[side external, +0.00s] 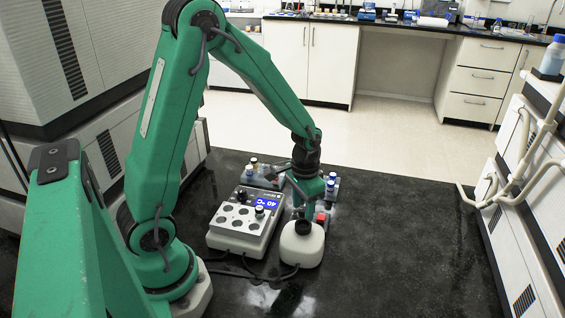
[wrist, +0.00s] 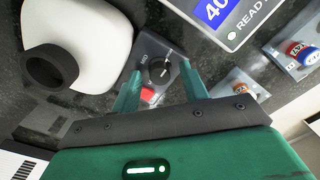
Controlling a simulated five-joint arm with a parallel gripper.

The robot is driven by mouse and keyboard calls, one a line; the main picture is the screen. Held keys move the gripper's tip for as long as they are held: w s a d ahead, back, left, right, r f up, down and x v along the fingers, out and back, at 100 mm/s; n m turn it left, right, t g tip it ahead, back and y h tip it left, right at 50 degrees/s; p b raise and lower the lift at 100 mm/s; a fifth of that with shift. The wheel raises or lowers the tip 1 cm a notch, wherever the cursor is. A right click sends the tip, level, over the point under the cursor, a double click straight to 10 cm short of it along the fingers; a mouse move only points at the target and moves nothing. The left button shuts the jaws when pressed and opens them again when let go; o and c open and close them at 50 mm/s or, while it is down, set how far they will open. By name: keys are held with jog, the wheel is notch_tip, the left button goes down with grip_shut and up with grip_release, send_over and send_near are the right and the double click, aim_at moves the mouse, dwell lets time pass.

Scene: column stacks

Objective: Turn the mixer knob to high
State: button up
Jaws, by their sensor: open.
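The mixer is a small grey box (wrist: 148,50) with a round black knob (wrist: 158,73) on its face and a red part (wrist: 148,95) below it. A pale mark shows by the knob's upper right; the small lettering is too blurred to read. My gripper (wrist: 160,70) is open, one green finger on each side of the knob in the wrist view. I cannot tell whether either finger touches it. In the side view my gripper (side external: 307,194) points down over the mixer, whose red part (side external: 321,217) shows; the knob is hidden there.
A heater block with a blue display (side external: 243,222) is to the left. Vials in holders (side external: 331,184) stand just behind. The dark bench is clear to the right (side external: 420,240).

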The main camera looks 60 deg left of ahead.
aim_at(303, 209)
jog(key=shift+r, duration=3.8)
jog(key=shift+r, duration=0.1)
jog(key=shift+s+d+r, duration=0.15)
jog(key=shift+s+r, duration=0.05)
jog(key=shift+r, duration=0.25)
jog(key=s+d+r+t, duration=0.2)
jog(key=s+r, duration=0.4)
jog(key=s+d+r+t, duration=0.2)
jog(key=s+r+t, duration=0.1)
jog(key=s+r, duration=0.3)
jog(key=shift+s+d+t, duration=0.25)
jog(key=shift+s+t, duration=0.05)
jog(key=shift+s, duration=0.25)
